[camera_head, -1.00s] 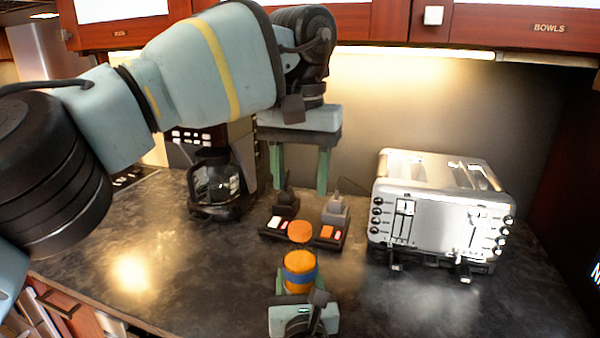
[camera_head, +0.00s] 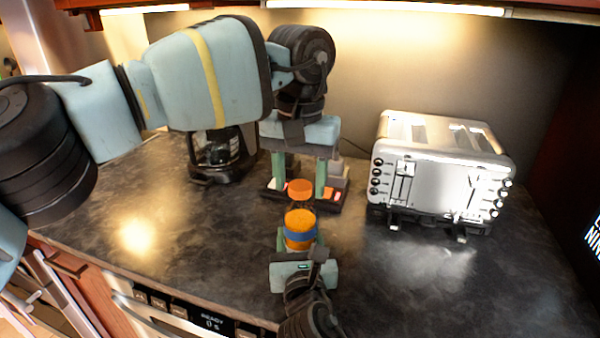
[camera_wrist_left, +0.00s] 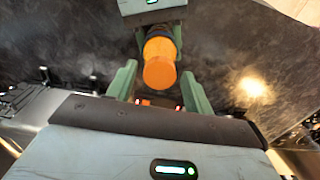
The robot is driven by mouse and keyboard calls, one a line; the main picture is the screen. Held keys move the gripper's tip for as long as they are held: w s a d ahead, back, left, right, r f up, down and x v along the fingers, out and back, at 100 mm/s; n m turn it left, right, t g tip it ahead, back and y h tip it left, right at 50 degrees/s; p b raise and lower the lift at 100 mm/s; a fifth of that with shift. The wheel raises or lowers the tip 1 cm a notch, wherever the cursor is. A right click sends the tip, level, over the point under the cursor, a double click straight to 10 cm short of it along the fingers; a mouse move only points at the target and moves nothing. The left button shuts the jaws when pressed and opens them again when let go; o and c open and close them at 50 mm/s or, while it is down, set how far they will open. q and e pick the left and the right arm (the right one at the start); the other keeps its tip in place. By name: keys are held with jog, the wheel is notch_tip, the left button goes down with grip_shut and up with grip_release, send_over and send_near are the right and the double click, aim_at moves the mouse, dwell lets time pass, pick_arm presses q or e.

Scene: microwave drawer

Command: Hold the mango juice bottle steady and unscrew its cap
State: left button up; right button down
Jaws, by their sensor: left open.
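The mango juice bottle (camera_head: 300,217) is orange with a blue band and an orange cap (camera_head: 300,189). It stands upright near the counter's front. My right gripper (camera_head: 301,243) comes from below in the head view, its green fingers against both sides of the bottle. My left gripper (camera_head: 300,193) points down, open, its green fingers to the left and right of the cap, with gaps. In the left wrist view the cap (camera_wrist_left: 160,73) shows between the left fingertips (camera_wrist_left: 158,70). I cannot tell whether the fingers are level with it. The bottle's lower part is hidden by the right gripper.
A silver toaster (camera_head: 440,175) stands to the right. A coffee maker (camera_head: 217,150) is behind my left arm. A dark device with lit red switches (camera_head: 328,205) lies behind the bottle. The dark counter (camera_head: 190,245) is clear on the left.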

pick_arm(q)
jog(key=c, duration=1)
jog(key=n, duration=0.5)
jog(key=shift+c, duration=0.2)
jog(key=n, duration=1)
jog(key=shift+n, duration=0.3)
jog(key=n, duration=0.3)
jog(key=shift+r, duration=0.1)
jog(key=n, duration=0.7)
jog(key=shift+n, duration=0.4)
jog(key=n, duration=0.4)
jog(key=shift+n, duration=0.3)
jog(key=n, duration=0.2)
jog(key=shift+n, duration=0.4)
jog(key=n, duration=2)
jog(key=shift+r, duration=0.1)
